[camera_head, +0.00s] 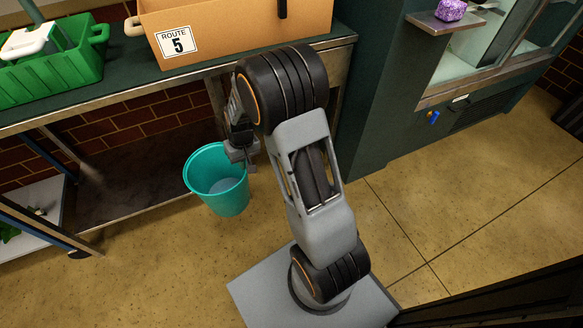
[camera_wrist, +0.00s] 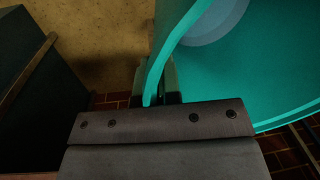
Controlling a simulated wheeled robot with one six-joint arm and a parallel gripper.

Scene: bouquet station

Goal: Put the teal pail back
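The teal pail (camera_head: 228,200) is below the front edge of the workbench, left of my arm, with its open top facing up. I cannot tell whether it touches the floor. My gripper (camera_head: 246,163) points down at the right side of its rim. In the wrist view the pail (camera_wrist: 275,70) fills the upper right, and its wall passes between the fingers of my gripper (camera_wrist: 160,88), which look closed on it. The fingertips are partly hidden by the gripper body.
The workbench (camera_head: 110,100) holds a green crate (camera_head: 55,78) and a cardboard box (camera_head: 235,25) labelled Route 5. A low shelf (camera_head: 135,185) lies under it. A white-topped cart (camera_head: 30,225) is at left. A dark green cabinet (camera_head: 385,95) stands right. The floor at right is clear.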

